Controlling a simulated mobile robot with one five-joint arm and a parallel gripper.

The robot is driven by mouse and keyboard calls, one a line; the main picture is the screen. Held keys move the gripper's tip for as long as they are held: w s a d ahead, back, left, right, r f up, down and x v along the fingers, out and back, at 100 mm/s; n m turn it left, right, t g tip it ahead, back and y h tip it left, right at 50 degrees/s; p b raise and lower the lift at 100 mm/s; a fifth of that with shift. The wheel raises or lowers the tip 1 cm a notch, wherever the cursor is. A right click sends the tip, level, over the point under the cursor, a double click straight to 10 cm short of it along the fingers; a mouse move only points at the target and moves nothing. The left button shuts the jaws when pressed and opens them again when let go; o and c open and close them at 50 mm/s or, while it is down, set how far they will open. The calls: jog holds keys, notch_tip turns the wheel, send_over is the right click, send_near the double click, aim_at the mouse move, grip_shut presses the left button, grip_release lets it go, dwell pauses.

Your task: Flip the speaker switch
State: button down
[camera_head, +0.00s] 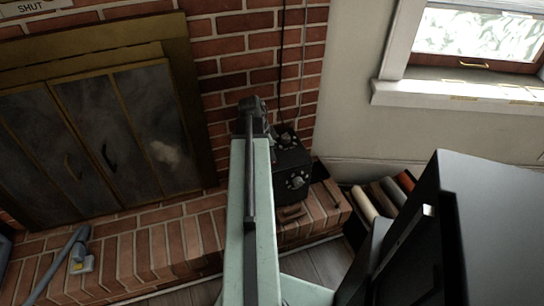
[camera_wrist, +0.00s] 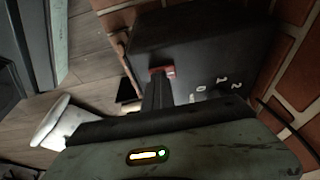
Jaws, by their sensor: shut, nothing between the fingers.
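The black speaker box (camera_head: 291,170) stands on the brick hearth against the brick wall in the head view, with round knobs on its front. My arm hides its left part, and I cannot make out my fingertips there. In the wrist view the speaker (camera_wrist: 205,45) fills the upper middle, with pale markings at its lower right. A small red switch (camera_wrist: 167,71) shows on its near face. My gripper (camera_wrist: 158,82) is shut and empty, its tips directly in front of the switch and overlapping its lower edge. I cannot tell whether they touch it.
The fireplace doors (camera_head: 100,140) are at the left. Several rolls (camera_head: 385,195) stand right of the hearth (camera_head: 150,250), near a large dark block (camera_head: 495,230). Brick wall (camera_wrist: 295,75) lies close on the right in the wrist view, and a pale roll (camera_wrist: 58,122) at the lower left.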

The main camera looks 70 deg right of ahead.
jog(key=shift+w+d+r, duration=0.1)
jog(key=shift+w+d, duration=0.15)
jog(key=shift+d, duration=0.1)
jog(key=shift+a+r, duration=0.1)
jog(key=p+v, duration=1.3)
jog(key=shift+s+d+r+p, duration=0.25)
jog(key=shift+s+r+p, duration=0.05)
jog(key=shift+r+p, duration=0.15)
jog(key=shift+w+d, duration=0.25)
jog(key=shift+w, duration=0.1)
jog(key=shift+f, duration=0.1)
